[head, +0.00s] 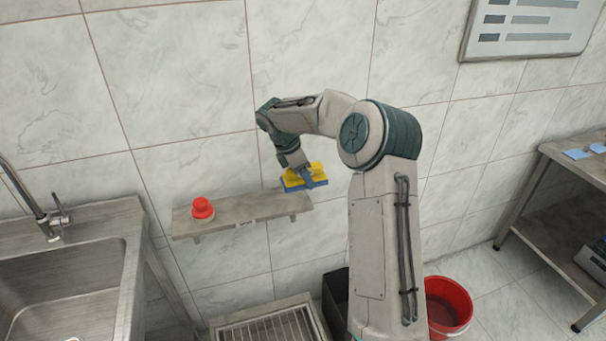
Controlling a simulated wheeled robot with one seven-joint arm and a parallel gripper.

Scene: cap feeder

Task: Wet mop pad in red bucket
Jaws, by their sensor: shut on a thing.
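A yellow and blue pad (292,182), which I take for the mop pad, is at the right end of the wall shelf. My gripper (307,179) is shut on it, seen from the side. I cannot tell whether the pad rests on the shelf or is just above it. The red bucket (463,298) stands on the floor at the lower right, partly hidden behind my arm. Its inside shows only in part.
The shelf (242,209) carries a red capped object (202,208) on its left part. A steel sink (70,280) with a tap (50,222) is at the left. A floor grate (268,330) and a dark bin (336,297) lie below. A metal table (575,170) stands right.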

